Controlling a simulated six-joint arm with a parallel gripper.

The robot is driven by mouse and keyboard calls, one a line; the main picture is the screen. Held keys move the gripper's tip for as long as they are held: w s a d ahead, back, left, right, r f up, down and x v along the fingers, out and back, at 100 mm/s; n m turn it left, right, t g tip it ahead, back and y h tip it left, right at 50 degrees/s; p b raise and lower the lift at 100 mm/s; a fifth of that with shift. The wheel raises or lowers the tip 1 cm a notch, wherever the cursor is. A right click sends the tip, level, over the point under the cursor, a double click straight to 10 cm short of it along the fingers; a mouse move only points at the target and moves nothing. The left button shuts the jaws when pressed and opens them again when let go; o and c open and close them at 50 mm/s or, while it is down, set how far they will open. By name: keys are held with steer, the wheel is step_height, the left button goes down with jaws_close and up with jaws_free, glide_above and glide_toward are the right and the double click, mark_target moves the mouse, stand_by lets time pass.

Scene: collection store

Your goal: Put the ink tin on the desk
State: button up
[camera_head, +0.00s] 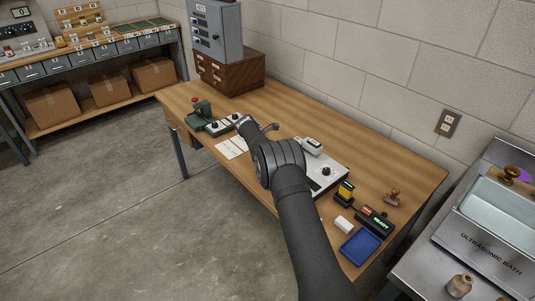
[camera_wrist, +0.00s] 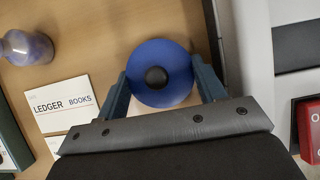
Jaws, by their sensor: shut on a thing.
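A round blue tin with a black knob (camera_wrist: 160,58), which looks like the ink tin, sits between the two fingers of my gripper (camera_wrist: 163,82) in the wrist view. The fingers are shut on its sides. I cannot tell whether it touches the desk or hangs just above it. In the head view my arm reaches over the wooden desk (camera_head: 400,165), and the dark wrist hides the tin.
A pale device (camera_head: 325,172), a READY box (camera_head: 375,222) and a blue tray (camera_head: 360,246) are right of my arm.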

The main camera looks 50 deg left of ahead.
steer(key=shift+f, duration=0.25)
steer(key=shift+d+f, duration=0.1)
steer(key=shift+f, duration=0.05)
steer(key=o, duration=1.5)
steer(key=shift+o, duration=1)
steer(key=shift+f, duration=0.15)
steer(key=shift+d+f, duration=0.1)
steer(key=shift+d, duration=0.05)
steer(key=v, duration=1.8)
steer(key=shift+a+r, duration=0.35)
